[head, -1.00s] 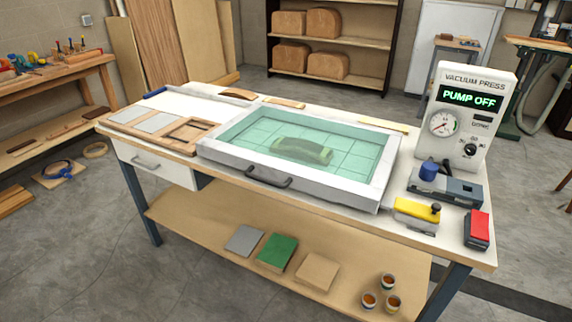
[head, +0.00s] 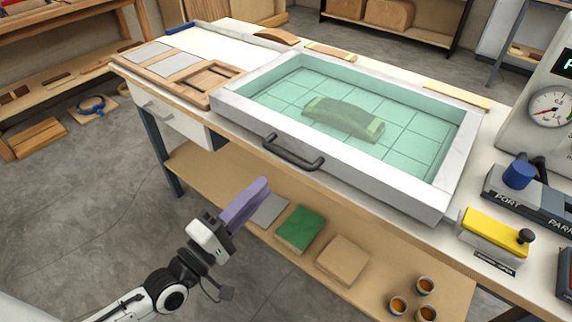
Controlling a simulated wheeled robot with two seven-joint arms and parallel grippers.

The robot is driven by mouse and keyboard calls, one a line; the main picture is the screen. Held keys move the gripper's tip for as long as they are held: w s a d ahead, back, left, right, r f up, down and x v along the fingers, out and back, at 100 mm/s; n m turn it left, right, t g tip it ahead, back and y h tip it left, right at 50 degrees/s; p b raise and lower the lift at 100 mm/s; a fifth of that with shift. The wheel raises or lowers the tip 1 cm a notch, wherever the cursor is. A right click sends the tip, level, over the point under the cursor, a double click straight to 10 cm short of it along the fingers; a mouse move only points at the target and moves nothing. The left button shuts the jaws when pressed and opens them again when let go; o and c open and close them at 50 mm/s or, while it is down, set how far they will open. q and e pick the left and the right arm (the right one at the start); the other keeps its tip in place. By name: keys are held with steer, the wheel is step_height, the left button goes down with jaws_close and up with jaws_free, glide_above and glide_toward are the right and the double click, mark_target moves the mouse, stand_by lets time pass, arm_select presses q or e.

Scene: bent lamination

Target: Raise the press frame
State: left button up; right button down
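The press frame (head: 345,179) is a white rectangular rim around a clear greenish sheet, and it lies flat on the bench. Its dark bar handle (head: 292,153) is on the front side. A curved dark green form (head: 343,117) shows under the sheet on a gridded bed. My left gripper (head: 258,192) has purple fingers. It is in front of the bench, below and left of the handle, apart from it. Its fingers overlap in this view, so their opening is hidden. My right gripper is not in view.
A yellow-topped block (head: 494,234) with a black knob, a blue-knobbed port unit (head: 519,174) and the gauge unit (head: 552,108) stand right of the frame. Wooden-framed panels (head: 190,70) lie left. The lower shelf (head: 238,160) holds pads and several small cups. The floor in front is clear.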

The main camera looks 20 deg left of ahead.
mark_target(286, 153)
arm_select(q)
steer(key=shift+n, duration=0.3)
steer(key=shift+a+r+p+x, duration=0.1)
steer(key=shift+r+p+x, duration=0.05)
steer(key=shift+x, duration=1.65)
steer(key=shift+a+r+p+x, duration=0.1)
steer(key=shift+r+p+x, duration=0.1)
steer(key=shift+x, duration=1.55)
steer(key=shift+a+r+p+x, duration=0.1)
steer(key=shift+r+x, duration=0.05)
steer(key=shift+x, duration=1.65)
steer(key=shift+c, duration=0.4)
jaws_close()
